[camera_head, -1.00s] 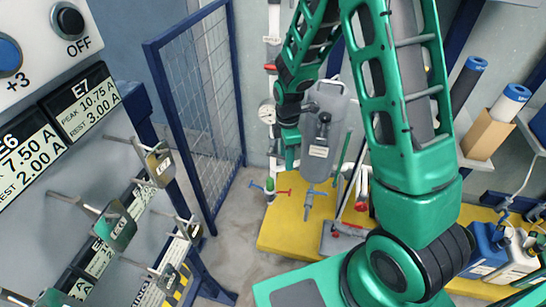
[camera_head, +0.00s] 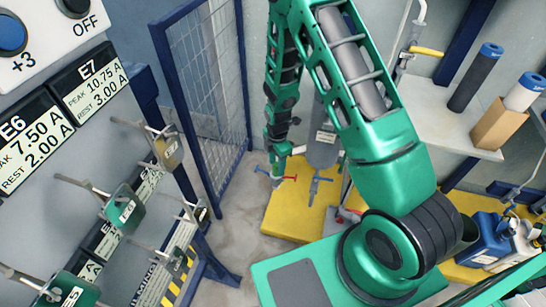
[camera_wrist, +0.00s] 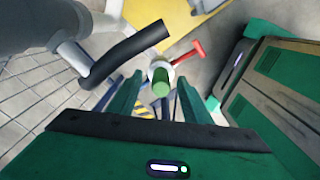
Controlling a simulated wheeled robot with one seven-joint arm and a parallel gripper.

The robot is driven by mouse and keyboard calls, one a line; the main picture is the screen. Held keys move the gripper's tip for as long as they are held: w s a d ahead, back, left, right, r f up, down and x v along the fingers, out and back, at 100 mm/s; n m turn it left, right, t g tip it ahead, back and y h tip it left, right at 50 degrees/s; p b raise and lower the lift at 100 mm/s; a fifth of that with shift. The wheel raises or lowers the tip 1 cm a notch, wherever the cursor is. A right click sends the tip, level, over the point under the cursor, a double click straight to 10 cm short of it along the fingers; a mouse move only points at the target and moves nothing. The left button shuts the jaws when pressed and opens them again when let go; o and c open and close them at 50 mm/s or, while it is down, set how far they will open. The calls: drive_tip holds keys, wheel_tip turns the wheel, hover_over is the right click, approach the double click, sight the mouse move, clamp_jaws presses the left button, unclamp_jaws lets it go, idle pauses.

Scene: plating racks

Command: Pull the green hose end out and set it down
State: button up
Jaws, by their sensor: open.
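The green hose end (camera_wrist: 161,89) shows in the wrist view as a short green cylinder below a pale collar (camera_wrist: 160,68). My gripper (camera_wrist: 160,84) has its two green fingers apart, one on each side of the green hose end. I cannot tell whether either finger touches it. In the head view my gripper (camera_head: 277,160) is low at the left edge of the yellow platform, just above a fitting with a red handle (camera_head: 289,178). The green hose end is not distinct there, as my gripper covers that spot.
A black curved grip on a grey pipe (camera_wrist: 125,52) lies close left of my fingers. The yellow platform (camera_head: 285,222) carries a blue-handled valve (camera_head: 316,187). A blue mesh panel (camera_head: 205,95) stands left. A shelf with rolls (camera_head: 476,78) and blue canister (camera_head: 487,237) are right.

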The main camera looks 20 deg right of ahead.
drive_tip(key=shift+f, duration=1.35)
clamp_jaws()
drive_tip(key=c, duration=1)
unclamp_jaws()
clamp_jaws()
drive_tip(key=shift+r+n, duration=0.2)
drive_tip(key=shift+n, duration=0.65)
drive_tip(key=shift+r+n, duration=0.15)
drive_tip(key=shift+n, duration=0.7)
drive_tip(key=shift+r, duration=2.4)
